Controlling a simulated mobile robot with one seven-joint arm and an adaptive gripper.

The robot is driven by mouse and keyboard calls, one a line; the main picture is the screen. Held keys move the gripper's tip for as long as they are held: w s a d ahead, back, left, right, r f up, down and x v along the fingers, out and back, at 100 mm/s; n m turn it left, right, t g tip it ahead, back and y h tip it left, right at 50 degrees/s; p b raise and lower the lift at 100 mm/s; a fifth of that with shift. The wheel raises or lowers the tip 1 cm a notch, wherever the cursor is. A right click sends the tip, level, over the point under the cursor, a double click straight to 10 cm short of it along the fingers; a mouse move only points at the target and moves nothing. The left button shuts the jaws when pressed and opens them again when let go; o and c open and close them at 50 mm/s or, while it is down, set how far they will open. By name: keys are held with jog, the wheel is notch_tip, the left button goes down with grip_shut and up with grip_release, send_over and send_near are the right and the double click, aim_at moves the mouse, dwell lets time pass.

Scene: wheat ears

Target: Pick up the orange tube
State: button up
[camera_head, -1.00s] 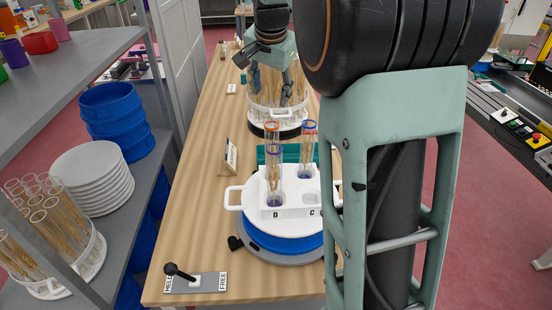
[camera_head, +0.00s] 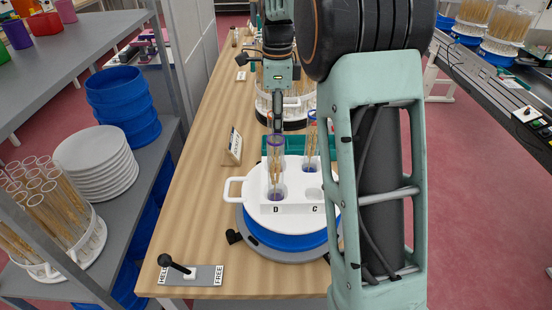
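A white tube holder (camera_head: 258,200) with slots marked D and C stands on a round white tray with a handle. A clear tube with a purple rim (camera_head: 275,141) and wheat ears inside stands upright at slot D. A blue-rimmed tube (camera_head: 311,115) stands behind, to the right, partly covered by my arm. The orange rim, seen earlier just behind and above the purple one, is hidden behind my gripper. My gripper (camera_head: 277,122) points down right over that spot, seen edge-on. I cannot tell its finger gap or whether it touches a tube.
The tray sits on a blue and grey round base (camera_head: 290,241) on the wooden bench (camera_head: 190,215). A lever (camera_head: 178,265) marked HELD and FREE is at the front left. A small sign (camera_head: 235,147) stands left. A larger tube rack (camera_head: 262,110) stands behind my gripper.

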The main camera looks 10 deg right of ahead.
notch_tip(320, 180, down, 6)
jog(key=shift+a+f, duration=0.15)
jog(key=shift+a, duration=0.1)
jog(key=shift+c, duration=0.5)
grip_shut()
